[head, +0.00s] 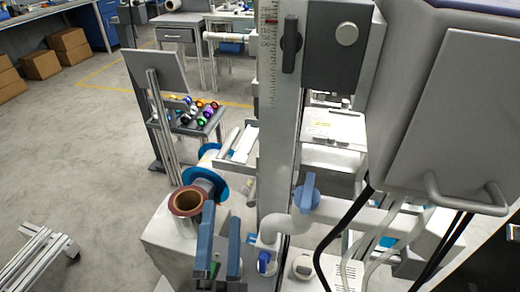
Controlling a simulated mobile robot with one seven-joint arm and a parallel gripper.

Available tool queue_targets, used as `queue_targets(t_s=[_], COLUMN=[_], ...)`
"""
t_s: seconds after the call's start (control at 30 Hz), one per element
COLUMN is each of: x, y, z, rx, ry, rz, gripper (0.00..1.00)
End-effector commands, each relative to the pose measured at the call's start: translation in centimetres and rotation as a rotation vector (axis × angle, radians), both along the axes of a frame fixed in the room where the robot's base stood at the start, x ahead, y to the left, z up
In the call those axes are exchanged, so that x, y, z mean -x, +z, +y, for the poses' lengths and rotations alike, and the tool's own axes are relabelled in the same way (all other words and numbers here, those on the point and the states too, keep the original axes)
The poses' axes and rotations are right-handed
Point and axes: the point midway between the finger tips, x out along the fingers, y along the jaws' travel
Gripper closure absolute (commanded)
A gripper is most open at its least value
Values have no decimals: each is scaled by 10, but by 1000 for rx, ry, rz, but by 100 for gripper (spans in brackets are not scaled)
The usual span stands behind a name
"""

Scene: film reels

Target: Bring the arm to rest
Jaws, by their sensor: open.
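My gripper (220,213) is at the bottom centre of the head view. Its two dark blue fingers are parallel and apart, with nothing visible between them. In the picture the left finger stands close to the roll and overlaps the disc's lower part. Whether it touches either one cannot be told. The rest of my arm is not clearly visible.
A tall grey machine column (282,120) with a blue-handled pipe valve (307,193) stands right of the gripper. A panel with a handle (466,200) and cables fill the right side. A small table (198,127) holds several colourful reels. Open floor (70,150) lies left.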

Motion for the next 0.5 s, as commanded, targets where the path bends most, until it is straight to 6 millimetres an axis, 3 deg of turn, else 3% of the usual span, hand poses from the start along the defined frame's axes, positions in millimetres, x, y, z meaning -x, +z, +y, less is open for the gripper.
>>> queue_targets(t_s=[0.03,0.17,0.3,0.4,0.5], x=[-14,-32,-30,-18,-2], y=[43,142,240,298,342], z=[2,7,0,-11,-24], rx=[85,344,614,767,879], ry=[3,-33,-158,-278,-397], rz=[-73,-215,-334,-386,-410], gripper=[0,0,0,0,0])
